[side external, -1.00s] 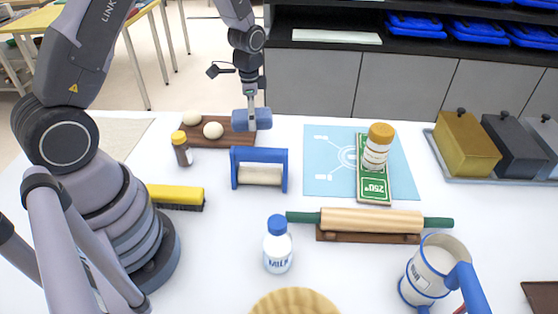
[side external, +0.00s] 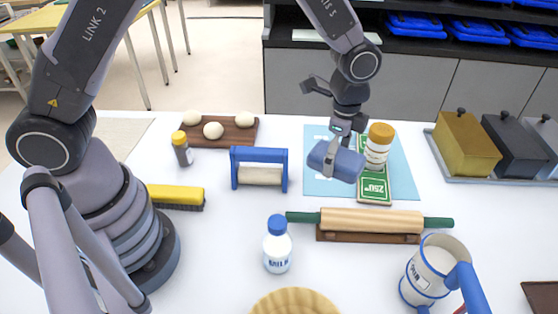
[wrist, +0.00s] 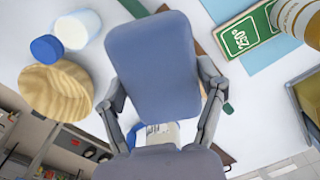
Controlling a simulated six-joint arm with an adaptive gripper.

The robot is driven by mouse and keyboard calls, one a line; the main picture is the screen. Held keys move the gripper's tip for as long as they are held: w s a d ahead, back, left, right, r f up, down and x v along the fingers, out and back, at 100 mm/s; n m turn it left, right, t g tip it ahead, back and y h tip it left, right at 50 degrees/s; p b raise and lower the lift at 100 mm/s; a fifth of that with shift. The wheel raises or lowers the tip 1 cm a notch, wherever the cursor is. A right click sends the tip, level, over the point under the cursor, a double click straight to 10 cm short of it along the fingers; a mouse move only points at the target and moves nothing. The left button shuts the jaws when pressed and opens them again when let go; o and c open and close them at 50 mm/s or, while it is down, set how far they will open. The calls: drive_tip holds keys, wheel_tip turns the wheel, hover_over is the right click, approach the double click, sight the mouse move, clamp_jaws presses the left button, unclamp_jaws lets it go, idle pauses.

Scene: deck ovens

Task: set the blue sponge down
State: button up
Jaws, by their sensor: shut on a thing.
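The blue sponge (side external: 336,160) is a rounded block held in the air over the light blue mat (side external: 318,187), tilted in the side view. It hides part of the mat and sits in front of the green 250° sign (side external: 374,190). My gripper (side external: 331,150) is shut on the sponge from above. In the wrist view the sponge (wrist: 155,65) fills the middle, between the two fingers of my gripper (wrist: 160,95).
An orange-capped jar (side external: 377,152) stands on the sign, close right of the sponge. A rolling pin (side external: 370,221) lies in front on a wooden rest. A blue-framed stand (side external: 259,156) is to the left, a milk bottle (side external: 277,249) nearer. White table is bare between them.

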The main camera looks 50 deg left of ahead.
drive_tip(key=s+d+m, duration=0.3)
drive_tip(key=s+d, duration=0.3)
drive_tip(key=d, duration=0.5)
hover_over(346, 274)
wheel_tip(346, 274, down, 14)
drive_tip(key=shift+s+r, duration=0.1)
drive_tip(key=shift+r, duration=0.1)
drive_tip(key=shift+f, duration=2.1)
drive_tip(key=o, duration=1.1)
drive_tip(key=shift+f, duration=0.1)
drive_tip(key=shift+o, duration=0.2)
